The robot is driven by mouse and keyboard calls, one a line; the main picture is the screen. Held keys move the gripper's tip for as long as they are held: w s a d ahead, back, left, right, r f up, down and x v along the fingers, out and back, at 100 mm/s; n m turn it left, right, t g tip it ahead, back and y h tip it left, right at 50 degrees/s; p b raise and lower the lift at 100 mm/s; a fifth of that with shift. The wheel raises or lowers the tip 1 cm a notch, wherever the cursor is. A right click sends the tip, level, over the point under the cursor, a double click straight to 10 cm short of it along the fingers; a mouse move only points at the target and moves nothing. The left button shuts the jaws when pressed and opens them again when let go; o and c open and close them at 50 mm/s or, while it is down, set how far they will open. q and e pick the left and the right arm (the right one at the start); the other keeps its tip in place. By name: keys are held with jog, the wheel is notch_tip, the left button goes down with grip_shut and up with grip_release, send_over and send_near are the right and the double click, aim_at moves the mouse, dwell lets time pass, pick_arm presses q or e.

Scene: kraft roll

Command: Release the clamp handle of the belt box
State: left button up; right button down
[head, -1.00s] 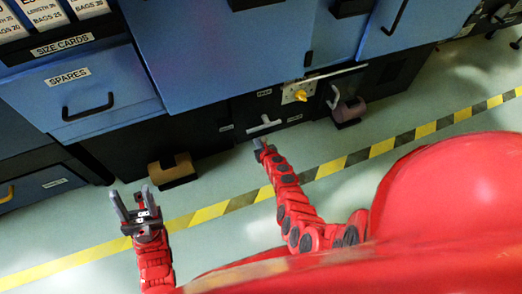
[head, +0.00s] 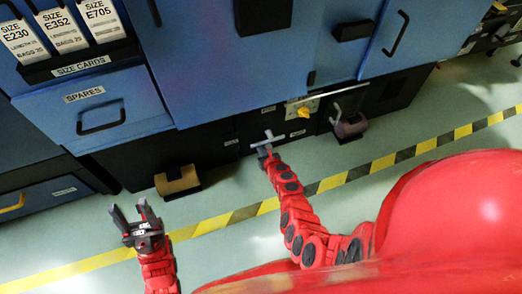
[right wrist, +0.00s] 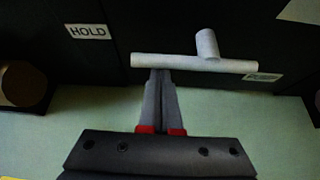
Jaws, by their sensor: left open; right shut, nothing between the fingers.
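The clamp handle (head: 274,138) is a pale grey T-bar on the dark front of the low belt box (head: 249,128). In the right wrist view the handle's bar (right wrist: 220,64) lies nearly level, its short stem rising right of the middle. My right gripper (head: 263,151) is shut and empty. In the right wrist view its fingertips (right wrist: 160,74) are at the lower edge of the bar's left half; I cannot tell whether they touch it. A HOLD label (right wrist: 87,31) is left of the bar, and another label (right wrist: 262,77) is partly behind its right end. My left gripper (head: 131,212) is open and empty over the floor.
A yellow knob (head: 303,112) on a pale plate sits right of the handle. Blue cabinets (head: 230,90) overhang above. A yellow-black floor stripe (head: 330,182) crosses clear floor.

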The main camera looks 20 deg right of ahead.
jog(key=shift+r, duration=0.2)
